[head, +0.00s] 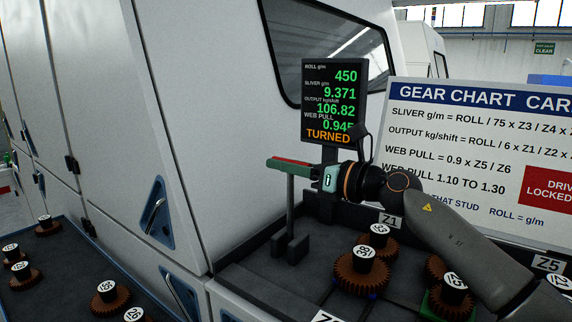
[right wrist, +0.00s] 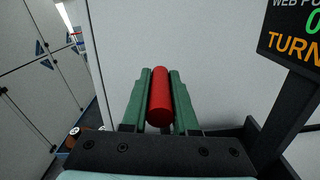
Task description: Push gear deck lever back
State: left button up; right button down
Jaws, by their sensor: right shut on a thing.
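The gear deck lever is an upright grey rod (head: 291,205) with a red handle (right wrist: 160,98) on top. It rises from a dark slotted base at the left end of the gear deck (head: 245,287). My right gripper (head: 283,164) comes in from the right and is shut on the red handle, with its green fingers on both sides of it. The handle also shows between the fingers in the right wrist view, its end near the fingertips. The rod looks close to vertical in the head view. My left gripper is not in view.
A dark display (head: 333,103) reading "TURNED" stands just behind the lever. A gear chart card (head: 480,150) is at right. Brown numbered gears (head: 361,273) sit on the deck. More gears (head: 109,298) lie on a dark tray at left. White machine panels (head: 200,120) rise behind.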

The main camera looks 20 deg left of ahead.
jog(key=shift+w+d, duration=0.1)
jog(key=c, duration=0.7)
grip_release()
jog(key=shift+w, duration=0.1)
jog(key=shift+o, duration=0.2)
